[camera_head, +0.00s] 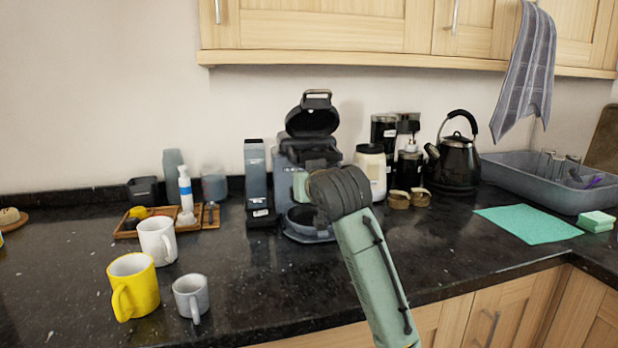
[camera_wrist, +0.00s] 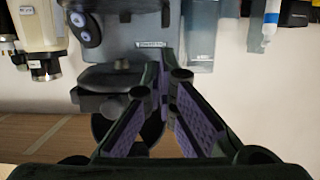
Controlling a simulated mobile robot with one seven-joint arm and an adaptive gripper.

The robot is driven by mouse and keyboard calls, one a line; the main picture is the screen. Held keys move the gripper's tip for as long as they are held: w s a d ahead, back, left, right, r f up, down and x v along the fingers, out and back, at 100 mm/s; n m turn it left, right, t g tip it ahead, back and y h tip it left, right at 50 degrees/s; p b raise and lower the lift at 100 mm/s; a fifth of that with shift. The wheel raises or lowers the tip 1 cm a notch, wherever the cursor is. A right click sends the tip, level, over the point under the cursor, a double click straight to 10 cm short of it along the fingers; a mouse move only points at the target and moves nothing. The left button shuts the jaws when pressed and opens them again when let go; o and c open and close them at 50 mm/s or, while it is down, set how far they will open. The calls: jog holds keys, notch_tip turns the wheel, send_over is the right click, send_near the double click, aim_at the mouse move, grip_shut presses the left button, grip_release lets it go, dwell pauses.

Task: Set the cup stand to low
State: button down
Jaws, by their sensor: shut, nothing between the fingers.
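The coffee machine (camera_head: 289,160) stands against the back wall, dark grey, with its black lid (camera_head: 312,119) raised. Its round cup stand (camera_head: 303,222) is low at the front of the machine, partly behind my arm; its exact height setting is hard to tell. My gripper is in front of the machine, mostly hidden behind my wrist in the head view. In the wrist view my gripper (camera_wrist: 166,82) is shut and empty, pointing at the machine's body (camera_wrist: 130,40), which appears upside down. The cup stand cannot be made out in the wrist view.
A yellow mug (camera_head: 137,287), a white mug (camera_head: 158,240) and a grey mug (camera_head: 191,297) stand at the left front. The counter's front middle is clear.

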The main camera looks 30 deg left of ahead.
jog(key=p+x, duration=0.1)
jog(key=x, duration=0.5)
jog(key=shift+w+a+p, duration=0.15)
jog(key=shift+a+p, duration=0.1)
jog(key=shift+p, duration=0.1)
jog(key=shift+f, duration=0.1)
notch_tip(320, 180, down, 6)
jog(key=shift+r+b, duration=0.25)
jog(key=shift+b, duration=0.8)
jog(key=shift+r, duration=0.1)
jog(key=shift+d, duration=0.1)
